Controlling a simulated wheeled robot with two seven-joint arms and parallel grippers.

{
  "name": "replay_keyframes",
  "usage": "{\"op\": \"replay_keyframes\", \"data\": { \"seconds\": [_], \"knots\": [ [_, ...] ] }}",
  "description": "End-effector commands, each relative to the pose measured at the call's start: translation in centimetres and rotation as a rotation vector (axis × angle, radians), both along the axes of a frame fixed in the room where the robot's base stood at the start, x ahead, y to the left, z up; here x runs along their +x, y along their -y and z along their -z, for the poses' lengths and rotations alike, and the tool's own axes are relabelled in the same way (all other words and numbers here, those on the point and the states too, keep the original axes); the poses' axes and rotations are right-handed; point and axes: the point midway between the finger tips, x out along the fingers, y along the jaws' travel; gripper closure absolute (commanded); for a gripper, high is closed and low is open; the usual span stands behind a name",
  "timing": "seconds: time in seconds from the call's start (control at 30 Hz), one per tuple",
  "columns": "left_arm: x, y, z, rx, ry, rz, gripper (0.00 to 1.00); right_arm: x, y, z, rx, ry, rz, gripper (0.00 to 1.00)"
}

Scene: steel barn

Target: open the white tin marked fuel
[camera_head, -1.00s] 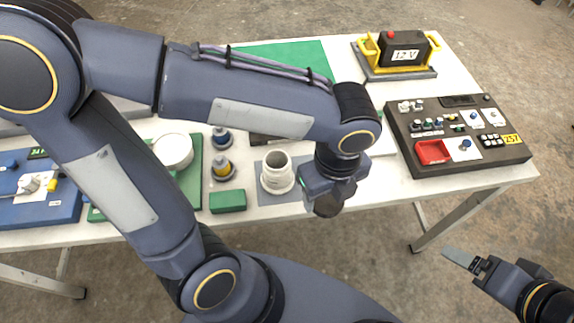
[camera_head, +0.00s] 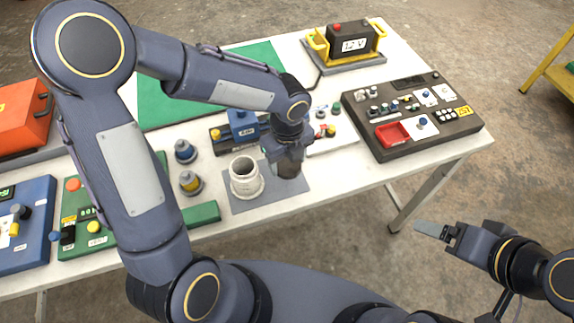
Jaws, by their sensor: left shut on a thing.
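A white tin (camera_head: 246,181) with a narrower ringed neck stands upright on a grey mat (camera_head: 262,205) near the table's front edge. Its top shows as an open ring with no lid on it. No fuel mark can be read on it from here. My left gripper (camera_head: 286,158) points down just right of the tin, shut on a dark round thing (camera_head: 289,170), which may be a lid. I cannot tell whether this dark thing touches the mat. My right gripper (camera_head: 435,231) is off the table at the lower right, seen side-on.
A dark control panel (camera_head: 418,115) is at the right, a 12 V battery (camera_head: 351,40) at the back. My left arm hides part of the left side.

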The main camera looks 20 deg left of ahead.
Motion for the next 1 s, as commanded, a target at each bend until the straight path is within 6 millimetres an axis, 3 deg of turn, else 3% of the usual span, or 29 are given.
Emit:
{"op": "replay_keyframes", "data": {
  "seconds": [0.23,0.63,0.67,0.7,0.8,1.0],
  "knots": [
    [0.3,-0.2,3.5,0.003,-0.004,0.001,0.68,0.0,0.0,0.4,0.0,0.0,0.0,0.16],
    [0.4,-0.2,4.1,0.001,-0.001,0.0,0.68,0.0,0.0,0.7,0.0,0.0,0.0,0.16],
    [0.4,-0.2,4.0,0.001,-0.001,0.0,0.38,0.0,0.0,0.6,0.0,0.0,0.0,0.16],
    [0.4,-0.2,3.9,0.001,-0.001,-0.001,0.32,0.0,0.0,0.6,0.0,0.0,0.0,0.16],
    [0.4,-0.2,3.9,0.001,-0.001,0.0,0.19,0.0,0.0,0.6,0.0,0.0,0.0,0.16],
    [0.4,-0.2,3.9,0.001,-0.001,0.0,0.19,0.0,0.0,0.6,0.0,0.0,0.0,0.16]
  ]
}}
